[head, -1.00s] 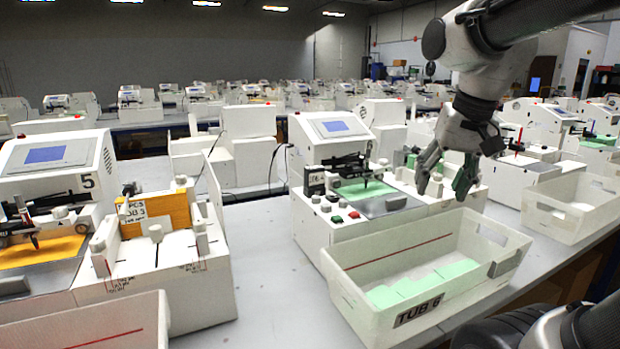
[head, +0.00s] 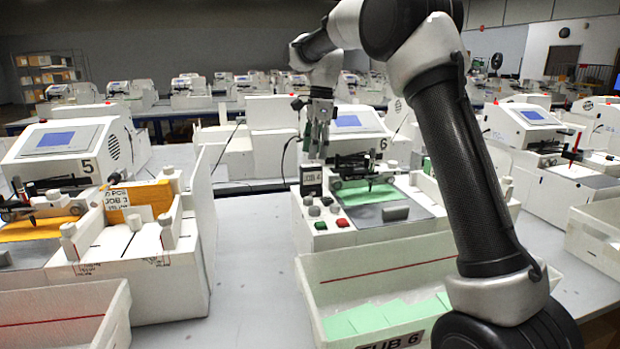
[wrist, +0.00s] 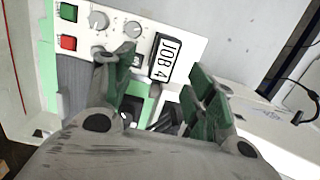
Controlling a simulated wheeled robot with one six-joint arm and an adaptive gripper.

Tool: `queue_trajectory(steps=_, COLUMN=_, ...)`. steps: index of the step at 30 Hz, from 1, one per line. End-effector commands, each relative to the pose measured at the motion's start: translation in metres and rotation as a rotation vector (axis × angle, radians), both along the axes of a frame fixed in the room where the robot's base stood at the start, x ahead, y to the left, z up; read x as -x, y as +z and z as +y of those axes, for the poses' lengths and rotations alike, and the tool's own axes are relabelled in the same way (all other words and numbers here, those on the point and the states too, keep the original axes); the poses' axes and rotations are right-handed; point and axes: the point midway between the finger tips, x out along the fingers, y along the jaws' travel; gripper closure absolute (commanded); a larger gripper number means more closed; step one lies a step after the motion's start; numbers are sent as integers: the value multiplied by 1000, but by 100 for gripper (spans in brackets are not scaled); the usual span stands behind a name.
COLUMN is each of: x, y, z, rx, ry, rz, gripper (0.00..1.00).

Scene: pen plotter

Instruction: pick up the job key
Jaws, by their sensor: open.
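In the wrist view the job key (wrist: 164,60) shows just beyond and between the fingertips, beside the knobs. My gripper (head: 317,150) points down above the job key in the head view, apart from it. The gripper (wrist: 157,82) is open, with green pads on its fingers and nothing between them. The space close under the palm is hidden in the wrist view.
Green and red buttons (head: 342,222) and grey knobs sit beside the key. A white tub (head: 385,270) with green cards is in front. Plotter 5 (head: 60,150) is at the left, with bare table between.

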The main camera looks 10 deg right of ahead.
Motion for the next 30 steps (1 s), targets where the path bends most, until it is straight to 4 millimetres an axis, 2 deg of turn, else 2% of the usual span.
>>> queue_trajectory(steps=12, x=-5, y=-58, z=9, rx=1, ry=4, rz=2, gripper=45)
queue_trajectory(steps=16, x=-5, y=-67, z=10, rx=0, ry=4, rz=0, gripper=45)
queue_trajectory(steps=22, x=-6, y=-67, z=10, rx=0, ry=4, rz=-1, gripper=45)
queue_trajectory(steps=23, x=-6, y=-67, z=10, rx=0, ry=4, rz=-1, gripper=48)
queue_trajectory(steps=30, x=-6, y=-67, z=10, rx=0, ry=4, rz=-1, gripper=92)
